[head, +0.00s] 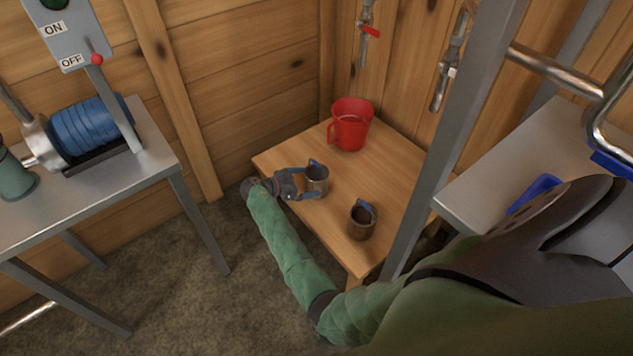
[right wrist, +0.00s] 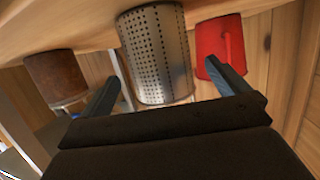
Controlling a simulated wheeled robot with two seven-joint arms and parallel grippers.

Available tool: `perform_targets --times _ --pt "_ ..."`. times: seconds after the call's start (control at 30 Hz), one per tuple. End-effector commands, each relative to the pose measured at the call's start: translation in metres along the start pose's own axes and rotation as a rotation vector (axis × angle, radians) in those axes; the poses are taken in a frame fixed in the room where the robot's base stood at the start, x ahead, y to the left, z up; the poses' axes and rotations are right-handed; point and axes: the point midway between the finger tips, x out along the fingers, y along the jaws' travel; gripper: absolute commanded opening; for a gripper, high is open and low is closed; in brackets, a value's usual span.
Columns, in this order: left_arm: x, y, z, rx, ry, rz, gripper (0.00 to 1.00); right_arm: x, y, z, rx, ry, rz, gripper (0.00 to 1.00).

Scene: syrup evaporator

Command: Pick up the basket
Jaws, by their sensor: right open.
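The basket is a small grey metal cylinder with perforated walls (right wrist: 155,55). In the head view the basket (head: 317,184) stands on the wooden table near its left edge. My right gripper (head: 313,181) is open at the basket, with one finger on each side of it. In the right wrist view the gripper (right wrist: 161,72) also has the basket between its spread fingers, with a visible gap on each side. Whether either finger touches it, I cannot tell. My left gripper is not in view.
A brown cup (head: 361,223) stands nearer the front of the wooden table (head: 385,180), and a red jug (head: 350,128) stands behind the basket. A grey post (head: 450,150) rises at the table's right. A metal bench with a blue motor (head: 95,128) is at left.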

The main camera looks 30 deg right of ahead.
Motion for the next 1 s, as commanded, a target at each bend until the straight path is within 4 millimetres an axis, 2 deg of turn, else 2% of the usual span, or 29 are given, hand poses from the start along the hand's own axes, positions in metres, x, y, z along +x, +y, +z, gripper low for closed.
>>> perform_targets --times 0.2,0.33,0.67,0.93,1.0 --pt "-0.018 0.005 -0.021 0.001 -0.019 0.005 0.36 0.028 0.0 -0.001 -0.001 0.0 0.001 1.0" --pt "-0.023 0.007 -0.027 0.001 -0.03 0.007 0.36 0.043 0.0 0.0 -0.002 0.0 0.001 1.0" --pt "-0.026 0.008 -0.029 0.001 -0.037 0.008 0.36 0.05 0.0 0.001 -0.002 -0.001 0.0 1.0" --pt "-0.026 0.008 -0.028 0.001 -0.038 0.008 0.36 0.049 0.0 0.001 -0.002 -0.001 0.0 0.49" --pt "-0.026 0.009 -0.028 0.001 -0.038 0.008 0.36 0.049 0.0 0.001 -0.002 -0.001 0.0 0.49"
